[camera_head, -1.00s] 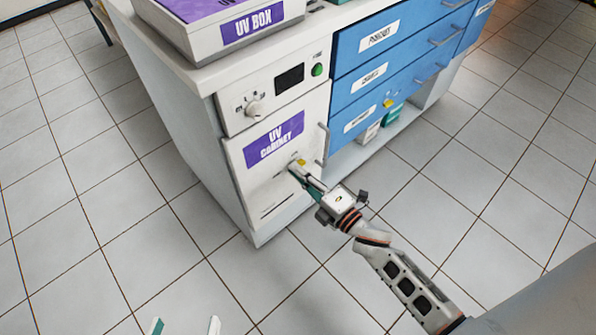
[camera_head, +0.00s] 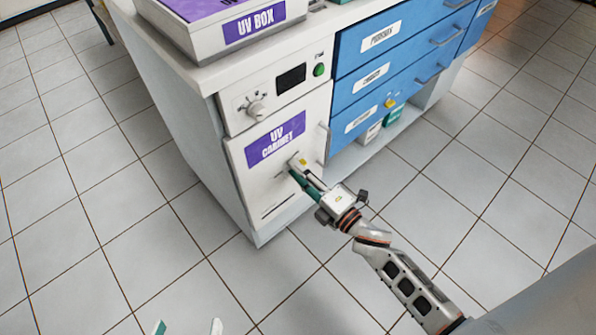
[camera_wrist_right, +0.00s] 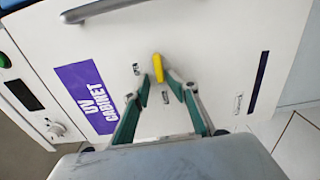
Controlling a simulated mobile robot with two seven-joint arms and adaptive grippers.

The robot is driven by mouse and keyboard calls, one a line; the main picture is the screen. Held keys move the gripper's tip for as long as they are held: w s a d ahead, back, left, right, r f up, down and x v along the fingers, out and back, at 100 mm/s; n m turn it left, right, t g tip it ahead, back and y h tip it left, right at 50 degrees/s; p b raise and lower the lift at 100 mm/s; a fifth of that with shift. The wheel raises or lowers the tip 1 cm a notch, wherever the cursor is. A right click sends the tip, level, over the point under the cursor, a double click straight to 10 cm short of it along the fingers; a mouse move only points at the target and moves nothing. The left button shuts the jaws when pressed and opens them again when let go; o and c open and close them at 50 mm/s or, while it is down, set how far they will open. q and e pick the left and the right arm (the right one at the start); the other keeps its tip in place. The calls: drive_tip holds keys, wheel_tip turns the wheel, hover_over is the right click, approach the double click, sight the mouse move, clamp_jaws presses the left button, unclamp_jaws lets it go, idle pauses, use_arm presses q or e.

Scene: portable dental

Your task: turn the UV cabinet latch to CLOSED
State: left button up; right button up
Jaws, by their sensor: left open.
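The UV cabinet (camera_head: 285,196) is a white door with a purple label under a control panel. Its yellow latch (camera_head: 303,161) shows in the right wrist view (camera_wrist_right: 157,68) as a short bar with small printed labels, too small to read. My right gripper (camera_head: 300,172) is at the door, its fingertips narrowed on either side of the latch. I cannot tell whether they touch it; the fingers also show in the right wrist view (camera_wrist_right: 158,79). My left gripper (camera_head: 188,327) is open and empty, only its two fingertips showing at the bottom edge.
The door's bar handle (camera_head: 324,145) stands beside the latch. A knob (camera_head: 257,109) and a green button (camera_head: 319,70) are above the door. Blue drawers (camera_head: 392,72) are to the right. The tiled floor in front is open.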

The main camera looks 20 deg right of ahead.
drive_tip(key=v, duration=1.2)
